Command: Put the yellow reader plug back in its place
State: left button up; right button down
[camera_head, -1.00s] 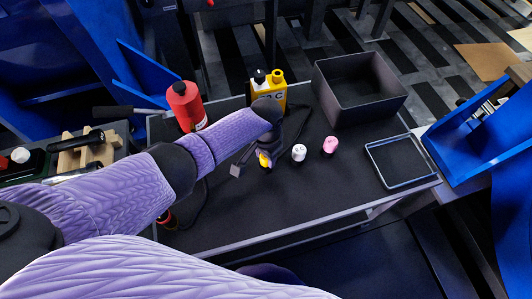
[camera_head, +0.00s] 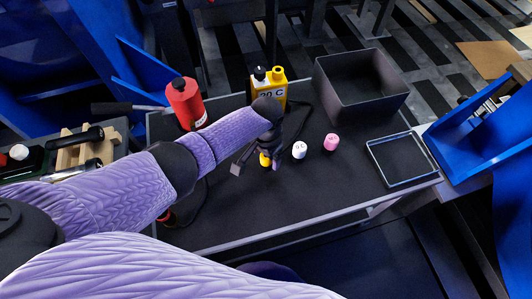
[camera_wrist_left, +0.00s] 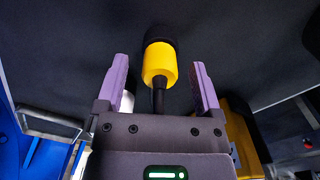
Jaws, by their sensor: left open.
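The yellow reader plug (camera_head: 265,160) is at the middle of the dark bench top, mostly hidden by my left gripper (camera_head: 266,166) in the head view. In the left wrist view the yellow plug (camera_wrist_left: 160,64) has a black end and a dark cable. It shows between the two purple fingers of the left gripper (camera_wrist_left: 160,80), with a gap on each side. The gripper is open and does not touch the plug. I cannot tell which place belongs to the plug. My right gripper is not in view.
A white plug (camera_head: 300,150) and a pink one (camera_head: 331,142) stand just right of the gripper. A yellow bottle (camera_head: 268,93) and a red bottle (camera_head: 185,104) are behind. A dark bin (camera_head: 390,105) and shallow tray (camera_head: 377,168) are at right. The front bench top is clear.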

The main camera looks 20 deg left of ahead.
pick_arm(q)
notch_tip(320, 180, up, 9)
jog(key=p, duration=0.5)
jog(key=shift+r, duration=0.25)
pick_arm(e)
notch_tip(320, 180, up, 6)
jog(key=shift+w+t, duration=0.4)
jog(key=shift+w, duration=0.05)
